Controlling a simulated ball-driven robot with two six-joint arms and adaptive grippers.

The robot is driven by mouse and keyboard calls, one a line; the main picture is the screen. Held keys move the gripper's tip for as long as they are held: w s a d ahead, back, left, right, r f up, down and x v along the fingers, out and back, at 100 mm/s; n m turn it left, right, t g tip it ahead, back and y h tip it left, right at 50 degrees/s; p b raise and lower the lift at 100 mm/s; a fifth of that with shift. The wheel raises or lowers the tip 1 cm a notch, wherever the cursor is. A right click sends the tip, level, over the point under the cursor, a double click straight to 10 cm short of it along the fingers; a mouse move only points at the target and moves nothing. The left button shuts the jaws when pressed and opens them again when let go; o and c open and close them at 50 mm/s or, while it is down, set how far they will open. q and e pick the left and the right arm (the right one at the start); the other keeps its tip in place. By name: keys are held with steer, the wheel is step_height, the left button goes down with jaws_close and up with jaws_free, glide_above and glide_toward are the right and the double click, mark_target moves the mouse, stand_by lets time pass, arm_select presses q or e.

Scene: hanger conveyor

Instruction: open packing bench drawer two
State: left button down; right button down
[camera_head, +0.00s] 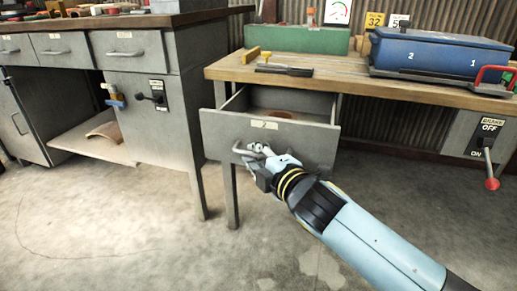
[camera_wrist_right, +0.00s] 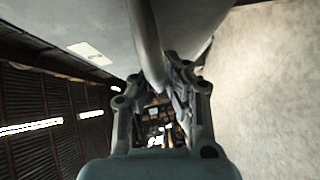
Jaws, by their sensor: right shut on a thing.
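The packing bench drawer two (camera_head: 300,140) is a grey metal drawer with a small label marked 2. It is pulled partly out under the wooden bench top (camera_head: 330,78), and something round and brown lies inside. My right gripper (camera_head: 257,154) is at the drawer front, shut on its bar handle (camera_head: 240,149). In the right wrist view the handle (camera_wrist_right: 147,45) runs down between the fingers of the gripper (camera_wrist_right: 162,85), with the drawer front (camera_wrist_right: 60,25) behind it. My left gripper is not in view.
A blue case (camera_head: 440,52) marked 2 and 1 and a green box (camera_head: 300,39) sit on the bench. A brake lever with a red knob (camera_head: 492,184) hangs at the right. A grey cabinet bench (camera_head: 150,110) stands at the left. The floor in front is clear.

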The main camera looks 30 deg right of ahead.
steer(key=shift+a+r, duration=0.2)
steer(key=c, duration=1.5)
jaws_free()
steer(key=shift+s, duration=0.1)
steer(key=shift+o, duration=0.6)
steer(key=shift+f, duration=0.1)
steer(key=shift+s, duration=0.1)
steer(key=s+r, duration=0.1)
steer(key=s, duration=1)
steer(key=shift+s+a+r, duration=0.3)
steer(key=shift+s+a, duration=0.05)
